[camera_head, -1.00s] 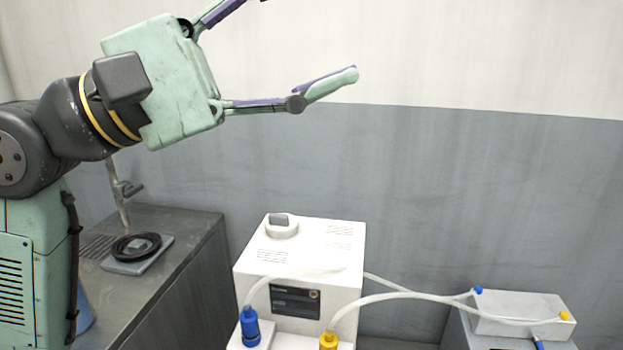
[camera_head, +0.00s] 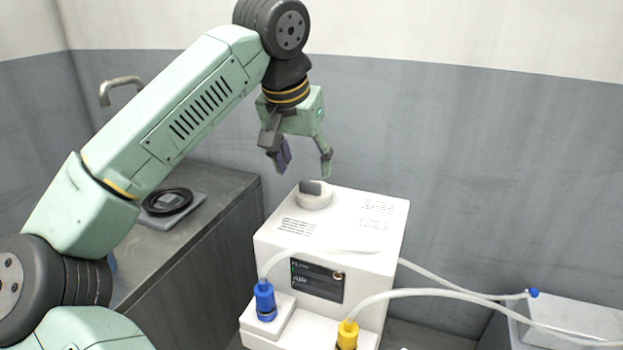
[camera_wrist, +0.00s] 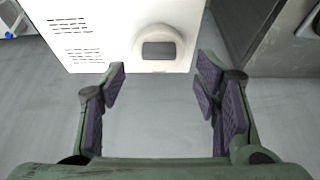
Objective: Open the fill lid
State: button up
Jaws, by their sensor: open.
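The fill lid (camera_head: 314,196) is a round white cap with a grey raised grip, on the top left of the white machine (camera_head: 380,232). It looks shut. My gripper (camera_head: 302,170) is open and empty, pointing down above the lid and apart from it. In the wrist view the lid (camera_wrist: 158,48) lies beyond the fingertips, roughly midway between them, and my gripper (camera_wrist: 160,85) shows both fingers spread wide. The machine's top (camera_wrist: 105,30) also shows there, with printed text.
A blue connector (camera_head: 265,300) and a yellow connector (camera_head: 347,335) with pale hoses are at the machine's front. A dark counter (camera_head: 225,185) with a black ring (camera_head: 167,202) stands at left. A grey box (camera_head: 580,318) stands at right. A wall is behind.

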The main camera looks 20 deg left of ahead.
aim_at(310, 183)
jog(key=shift+x, duration=2.8)
jog(key=shift+d, duration=0.1)
jog(key=shift+c, duration=0.4)
grip_shut()
